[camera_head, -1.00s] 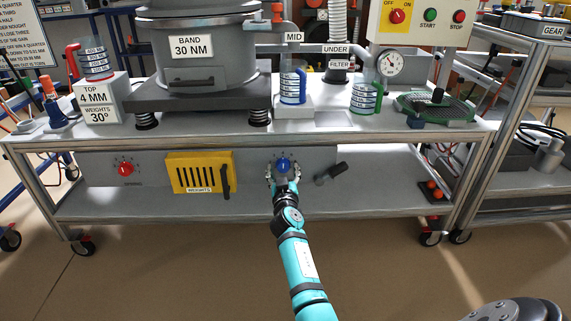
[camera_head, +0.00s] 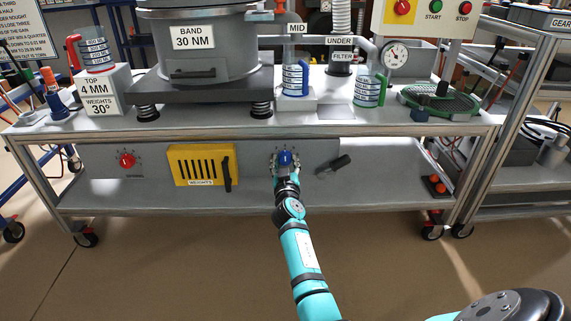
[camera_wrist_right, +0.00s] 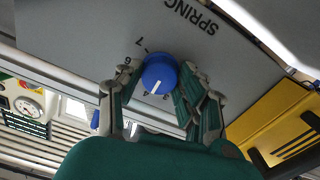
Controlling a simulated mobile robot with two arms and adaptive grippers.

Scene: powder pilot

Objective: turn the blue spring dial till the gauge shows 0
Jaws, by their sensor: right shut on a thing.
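The blue spring dial (camera_head: 285,157) sits on the grey front panel below the bench top. My right gripper (camera_head: 286,165) reaches up to it and is shut on it. In the right wrist view the dial (camera_wrist_right: 160,75) has a white pointer line and sits between the two fingers (camera_wrist_right: 157,84). My left gripper is out of view.
A red dial (camera_head: 127,160) and a yellow slotted WEIGHTS box (camera_head: 203,165) are left of the blue dial. A dark-gripped lever (camera_head: 334,165) sticks out close to its right. The bench top edge (camera_head: 250,135) runs above; the lower shelf (camera_head: 200,200) is mostly bare.

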